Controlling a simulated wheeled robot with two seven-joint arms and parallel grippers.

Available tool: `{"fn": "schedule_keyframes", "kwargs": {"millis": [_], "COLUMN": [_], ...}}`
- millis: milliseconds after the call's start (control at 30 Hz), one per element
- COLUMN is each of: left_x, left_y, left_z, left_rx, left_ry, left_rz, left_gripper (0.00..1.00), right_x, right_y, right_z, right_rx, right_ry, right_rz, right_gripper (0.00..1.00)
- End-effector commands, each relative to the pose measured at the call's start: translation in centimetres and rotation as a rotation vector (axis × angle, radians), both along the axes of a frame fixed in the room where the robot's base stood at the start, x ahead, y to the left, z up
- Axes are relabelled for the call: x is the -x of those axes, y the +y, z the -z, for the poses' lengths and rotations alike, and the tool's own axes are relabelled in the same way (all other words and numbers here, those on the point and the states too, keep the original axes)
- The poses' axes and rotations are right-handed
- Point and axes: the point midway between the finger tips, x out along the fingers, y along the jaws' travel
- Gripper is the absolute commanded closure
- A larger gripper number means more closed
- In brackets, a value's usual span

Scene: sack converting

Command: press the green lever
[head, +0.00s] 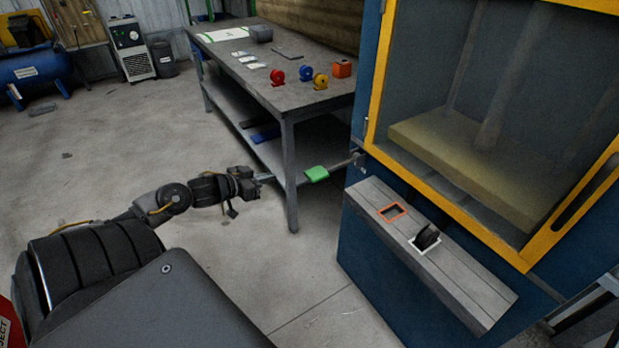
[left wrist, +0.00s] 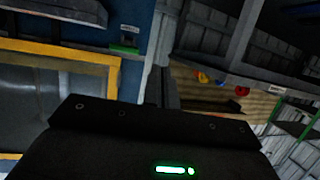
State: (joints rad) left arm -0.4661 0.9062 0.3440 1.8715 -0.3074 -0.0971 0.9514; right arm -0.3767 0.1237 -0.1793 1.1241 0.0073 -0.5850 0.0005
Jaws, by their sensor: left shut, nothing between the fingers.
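The green lever (head: 317,174) is a short arm with a green pad that sticks out from the left side of the blue machine (head: 362,230). My left gripper (head: 266,178) is shut and empty. In the head view it is just left of the green pad, at about the same height in the picture, with a small gap between them. In the left wrist view a small green part (left wrist: 124,48) shows on the blue panel below a white label; I cannot tell whether it is the lever. My right gripper is out of view.
A grey workbench (head: 300,97) with red, blue, yellow and orange items stands behind the lever; its front leg is close to my left gripper. The machine's sloped panel (head: 462,280) carries a black switch (head: 427,238). Bare floor lies below my left arm.

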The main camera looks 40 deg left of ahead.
Motion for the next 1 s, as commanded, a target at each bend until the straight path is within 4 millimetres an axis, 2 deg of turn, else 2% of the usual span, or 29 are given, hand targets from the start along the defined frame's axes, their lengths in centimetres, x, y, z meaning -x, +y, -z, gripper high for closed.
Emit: {"fn": "schedule_keyframes", "kwargs": {"millis": [33, 100, 233, 667, 833, 1000], "left_x": [-0.4, -0.7, -0.8, -1.0, -2.3, -4.6], "left_y": [-1.6, -3.3, -5.0, -5.3, -5.6, -6.2], "left_z": [-2.2, -4.6, -6.9, -7.2, -6.8, -6.3], "left_rx": [-0.002, 0.005, 0.011, 0.014, 0.013, 0.014], "left_ry": [-0.027, -0.052, -0.072, -0.075, -0.076, -0.079], "left_rz": [0.053, 0.105, 0.154, 0.159, 0.158, 0.157], "left_gripper": [1.00, 1.00, 1.00, 1.00, 1.00, 1.00], "right_x": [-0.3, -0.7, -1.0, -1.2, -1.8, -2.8], "right_y": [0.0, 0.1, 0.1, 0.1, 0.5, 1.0], "right_z": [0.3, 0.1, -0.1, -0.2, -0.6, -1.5], "right_rx": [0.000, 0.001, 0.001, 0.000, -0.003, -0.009], "right_ry": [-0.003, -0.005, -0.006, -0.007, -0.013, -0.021], "right_rz": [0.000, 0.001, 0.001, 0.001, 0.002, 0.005], "right_gripper": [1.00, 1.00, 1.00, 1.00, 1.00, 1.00]}}
